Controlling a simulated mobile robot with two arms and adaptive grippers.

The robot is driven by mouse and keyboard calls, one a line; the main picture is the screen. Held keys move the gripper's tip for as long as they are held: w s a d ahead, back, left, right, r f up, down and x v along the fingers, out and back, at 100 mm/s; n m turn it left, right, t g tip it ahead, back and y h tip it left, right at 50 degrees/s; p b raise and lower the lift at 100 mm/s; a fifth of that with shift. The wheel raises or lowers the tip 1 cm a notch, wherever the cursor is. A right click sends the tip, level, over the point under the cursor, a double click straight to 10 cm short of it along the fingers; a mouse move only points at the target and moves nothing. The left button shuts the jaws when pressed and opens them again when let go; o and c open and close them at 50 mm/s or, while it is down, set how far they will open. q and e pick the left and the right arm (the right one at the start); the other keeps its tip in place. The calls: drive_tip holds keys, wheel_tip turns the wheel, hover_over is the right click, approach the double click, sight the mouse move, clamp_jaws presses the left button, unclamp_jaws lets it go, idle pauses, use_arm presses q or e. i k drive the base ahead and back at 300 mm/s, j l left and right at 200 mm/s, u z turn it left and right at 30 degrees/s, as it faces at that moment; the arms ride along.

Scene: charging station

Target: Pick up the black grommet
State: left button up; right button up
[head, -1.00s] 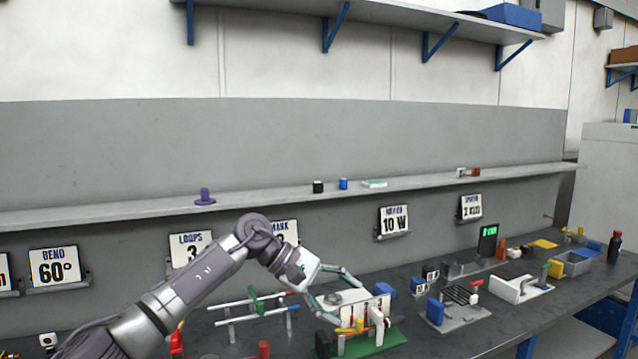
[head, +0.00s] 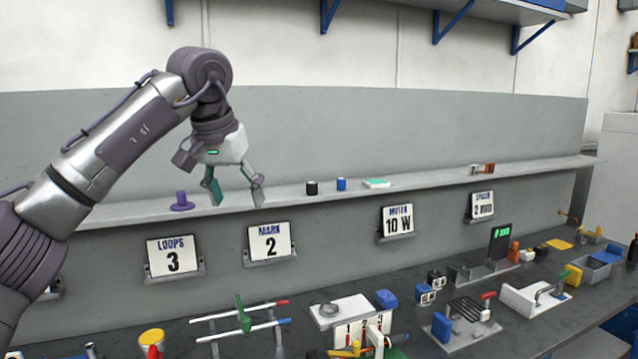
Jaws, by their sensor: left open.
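A small black cylinder (head: 312,187), which I take to be the black grommet, stands on the long grey wall shelf (head: 415,181). A small blue cylinder (head: 341,184) stands just right of it. My left gripper (head: 234,197) points down at the shelf, to the left of the black cylinder and apart from it. Its two fingers are spread, with nothing between them. My right gripper is not in view.
A purple flanged piece (head: 182,202) stands on the shelf left of my gripper. A teal-and-white flat item (head: 376,183) lies right of the blue cylinder. Signs (head: 270,244) hang below the shelf. The workbench (head: 420,348) below is crowded with fixtures.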

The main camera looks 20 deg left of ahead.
sight(312, 187)
drive_tip(key=i, duration=1.5)
